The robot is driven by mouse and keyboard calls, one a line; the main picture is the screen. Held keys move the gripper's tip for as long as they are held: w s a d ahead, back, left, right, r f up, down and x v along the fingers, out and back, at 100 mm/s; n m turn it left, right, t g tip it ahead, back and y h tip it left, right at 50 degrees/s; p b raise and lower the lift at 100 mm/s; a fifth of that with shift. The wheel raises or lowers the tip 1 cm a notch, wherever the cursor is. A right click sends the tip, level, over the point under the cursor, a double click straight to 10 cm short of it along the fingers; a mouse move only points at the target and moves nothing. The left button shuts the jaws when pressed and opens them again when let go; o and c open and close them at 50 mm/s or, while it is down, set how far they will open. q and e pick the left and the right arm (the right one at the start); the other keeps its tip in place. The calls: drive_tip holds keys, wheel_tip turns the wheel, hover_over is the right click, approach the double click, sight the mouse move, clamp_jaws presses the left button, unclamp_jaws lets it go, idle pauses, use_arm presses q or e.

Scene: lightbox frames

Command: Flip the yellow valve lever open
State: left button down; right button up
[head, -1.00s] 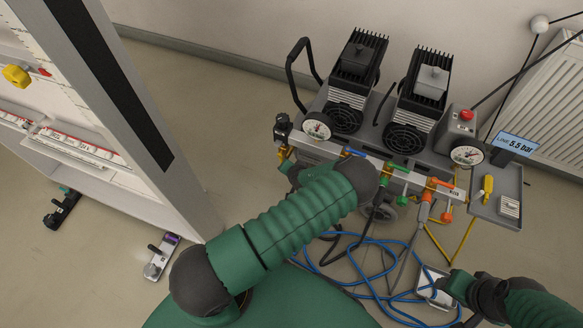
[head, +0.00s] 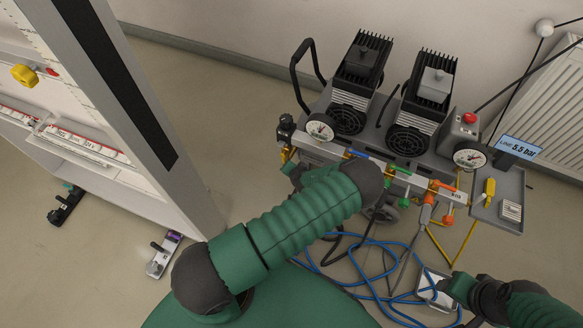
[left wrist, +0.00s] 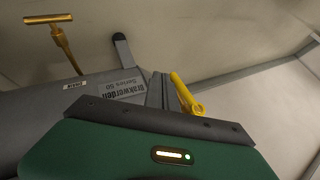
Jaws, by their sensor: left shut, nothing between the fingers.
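The yellow valve lever (left wrist: 184,92) shows in the left wrist view, tilted, just right of my left gripper's fingers (left wrist: 159,88). The fingers are shut and empty; I cannot tell whether they touch the lever. In the head view, a small yellow part (head: 286,155) shows at the left end of the compressor's pipe row, beside my left gripper (head: 296,170). My forearm hides much of that area. My right gripper (head: 447,288) is at the lower right, apart from the pipe row; its jaw state is unclear.
The compressor (head: 408,140) carries blue, green and orange levers (head: 440,186) and gauges. A side tray (head: 483,212) holds a yellow-handled item. Blue hose (head: 375,243) lies coiled on the floor. A white rack (head: 130,195) stands at left. A brass T-shaped part (left wrist: 62,40) shows in the wrist view.

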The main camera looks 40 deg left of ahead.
use_arm(q)
drive_tip(key=p+v, duration=0.2)
drive_tip(key=v, duration=0.4)
